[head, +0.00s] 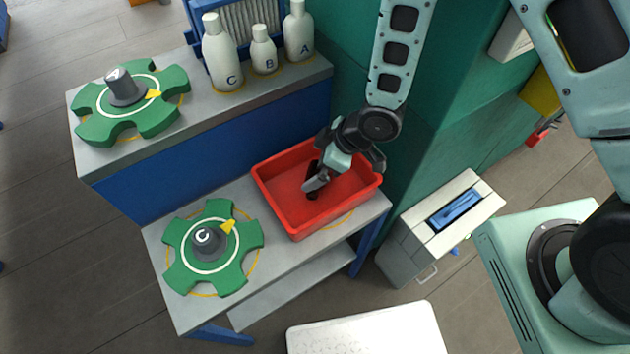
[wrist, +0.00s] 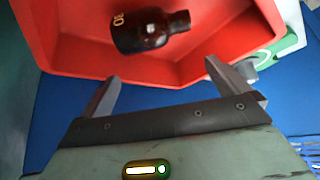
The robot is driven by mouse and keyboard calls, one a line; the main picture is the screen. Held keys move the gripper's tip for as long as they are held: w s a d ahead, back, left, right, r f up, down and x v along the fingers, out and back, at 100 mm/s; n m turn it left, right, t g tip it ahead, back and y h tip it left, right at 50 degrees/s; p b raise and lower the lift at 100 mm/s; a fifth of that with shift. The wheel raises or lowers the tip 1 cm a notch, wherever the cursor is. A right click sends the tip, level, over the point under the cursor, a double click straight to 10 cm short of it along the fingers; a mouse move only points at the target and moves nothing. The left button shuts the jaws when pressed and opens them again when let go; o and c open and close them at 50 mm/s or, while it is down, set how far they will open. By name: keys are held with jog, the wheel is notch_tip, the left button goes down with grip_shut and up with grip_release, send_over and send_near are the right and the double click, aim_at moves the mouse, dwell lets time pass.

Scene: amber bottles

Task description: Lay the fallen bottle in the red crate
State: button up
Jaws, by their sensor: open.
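The red crate (head: 283,190) stands on the lower grey shelf in the head view, and its inside fills the top of the wrist view (wrist: 85,58). A dark amber bottle (wrist: 142,31) with a yellow marking lies on its side inside the crate, neck to the right in the wrist view. In the head view my gripper hides most of it, and only a dark bit shows. My gripper (wrist: 162,76) is open, with nothing between its fingers. It is over the crate, apart from the bottle in the wrist view.
A green handwheel marked C (head: 206,238) lies left of the crate. Another green wheel (head: 125,90) and white bottles marked C (head: 221,55), B (head: 263,50) and A (head: 298,32) stand on the upper shelf. A green wall rises right of the crate, near a grey bin (head: 411,237).

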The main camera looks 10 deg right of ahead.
notch_tip(320, 180, up, 7)
jog(key=p, duration=0.5)
jog(key=shift+r, duration=0.2)
jog(key=s+d+r+m+h, duration=0.2)
jog(key=s+r+m+h, duration=0.1)
jog(key=r, duration=0.9)
jog(key=s+d+r+m+g+h, duration=0.1)
jog(key=s+d+r, duration=0.1)
jog(key=s+r, duration=0.3)
jog(key=s+d+r+m+g+h, duration=0.1)
jog(key=s+d+r, duration=0.1)
jog(key=s+r, duration=0.4)
jog(key=s, duration=0.5)
jog(key=shift+m+h+b, duration=0.3)
jog(key=shift+m+b, duration=0.1)
jog(key=shift+w, duration=0.1)
